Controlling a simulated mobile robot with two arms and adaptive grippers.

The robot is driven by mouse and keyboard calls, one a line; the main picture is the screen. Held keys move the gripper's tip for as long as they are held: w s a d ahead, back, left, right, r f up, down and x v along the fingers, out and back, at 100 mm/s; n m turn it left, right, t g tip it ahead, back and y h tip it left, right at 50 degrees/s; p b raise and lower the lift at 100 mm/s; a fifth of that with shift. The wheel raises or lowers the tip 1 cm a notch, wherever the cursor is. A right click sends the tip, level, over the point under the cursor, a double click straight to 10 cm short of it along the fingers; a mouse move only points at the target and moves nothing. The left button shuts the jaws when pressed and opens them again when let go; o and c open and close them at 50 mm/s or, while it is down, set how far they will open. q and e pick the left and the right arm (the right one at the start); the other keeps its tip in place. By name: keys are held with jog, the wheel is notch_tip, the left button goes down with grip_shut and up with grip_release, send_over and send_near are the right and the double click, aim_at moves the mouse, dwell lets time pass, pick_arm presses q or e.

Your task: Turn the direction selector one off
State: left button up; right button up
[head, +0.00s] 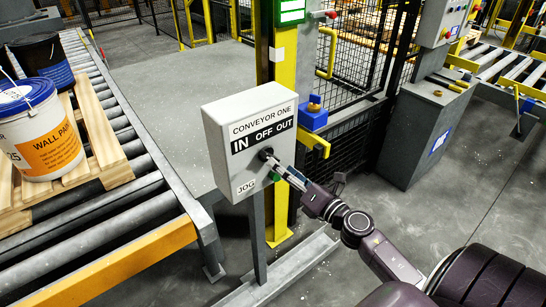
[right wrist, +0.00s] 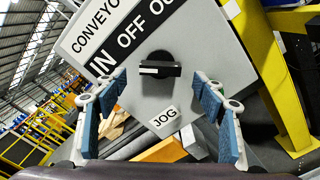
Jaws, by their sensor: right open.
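The direction selector is a black knob (right wrist: 160,66) on the front of the grey "CONVEYOR ONE" box (head: 225,160), below the label IN OFF OUT (head: 263,134). In the right wrist view its white mark is at its left end, pointing toward the word IN. In the head view the knob (head: 265,153) is small and partly behind my gripper. My right gripper (right wrist: 159,84) is open, with one blue-padded finger on each side below the knob, and appears not to touch it. In the head view my right gripper (head: 284,172) is close to the box front. My left gripper is out of view.
A green button (head: 274,176) sits by the JOG label. A roller conveyor (head: 120,225) at left carries a wooden pallet (head: 104,140) with a white paint pail (head: 40,135) and a dark pail (head: 45,60). A yellow post (head: 285,70) and mesh fence stand behind the box.

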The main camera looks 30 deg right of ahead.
aim_at(269, 157)
jog(key=shift+w+a+f+p, duration=0.15)
jog(key=shift+w+p, duration=0.1)
jog(key=shift+w, duration=1.05)
jog(key=shift+w+a+r+p, duration=0.1)
jog(key=shift+w+p, duration=0.1)
jog(key=shift+w, duration=1.05)
jog(key=shift+c, duration=0.5)
jog(key=c, duration=1.1)
jog(key=shift+o, duration=0.2)
jog(key=shift+m, duration=0.3)
jog(key=shift+m+p, duration=1.4)
jog(key=shift+m, duration=2.7)
